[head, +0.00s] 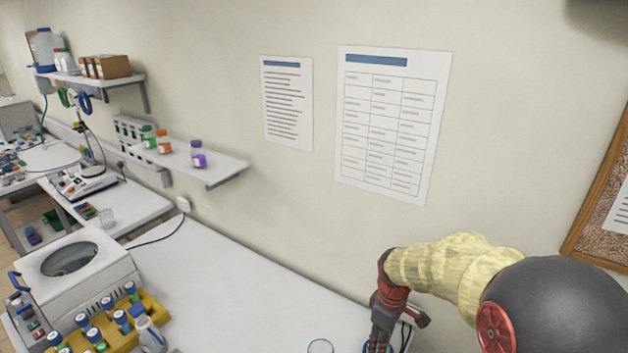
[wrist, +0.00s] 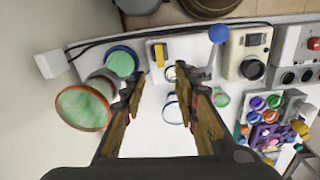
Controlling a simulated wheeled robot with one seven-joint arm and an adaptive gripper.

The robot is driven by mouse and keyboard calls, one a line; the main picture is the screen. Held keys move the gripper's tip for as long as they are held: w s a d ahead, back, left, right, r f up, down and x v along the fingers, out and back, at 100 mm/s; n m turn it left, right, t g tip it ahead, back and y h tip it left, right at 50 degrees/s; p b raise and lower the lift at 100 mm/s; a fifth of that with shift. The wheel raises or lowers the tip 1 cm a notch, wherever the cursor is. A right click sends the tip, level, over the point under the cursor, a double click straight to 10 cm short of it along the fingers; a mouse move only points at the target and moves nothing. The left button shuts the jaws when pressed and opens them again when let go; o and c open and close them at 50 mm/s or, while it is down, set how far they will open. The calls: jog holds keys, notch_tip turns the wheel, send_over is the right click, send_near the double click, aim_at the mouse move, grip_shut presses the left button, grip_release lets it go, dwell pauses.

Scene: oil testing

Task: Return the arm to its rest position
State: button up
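My gripper (head: 380,345) is at the bottom of the head view, pointing down over the right part of the white bench (head: 255,290). My arm reaches in from the right edge in its yellow sleeve. The fingertips are partly cut off there. In the wrist view my gripper (wrist: 157,84) has its two fingers spread well apart. Nothing is clasped between them. Clear round rims (wrist: 171,109) show beyond and between the fingers, apparently glassware on the bench below.
A white centrifuge-like machine (head: 105,265) and a yellow rack (head: 155,305) of blue-capped bottles stand at left. A wall shelf (head: 225,167) holds small bottles. A corkboard (head: 590,215) hangs at right. The bench middle is clear. The wrist view shows a green, orange-rimmed vessel (wrist: 83,107) near the fingers.

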jog(key=s+r+m+t+b, duration=0.2)
jog(key=s+r+m+b, duration=0.3)
jog(key=s, duration=0.5)
jog(key=s+a+r+m+t+b, duration=0.1)
jog(key=s+r+m+t+b, duration=0.2)
jog(key=s, duration=0.8)
notch_tip(320, 180, up, 3)
jog(key=shift+s+r+m+t+b, duration=0.15)
jog(key=shift+m+t+b, duration=0.15)
jog(key=shift+m+b, duration=0.8)
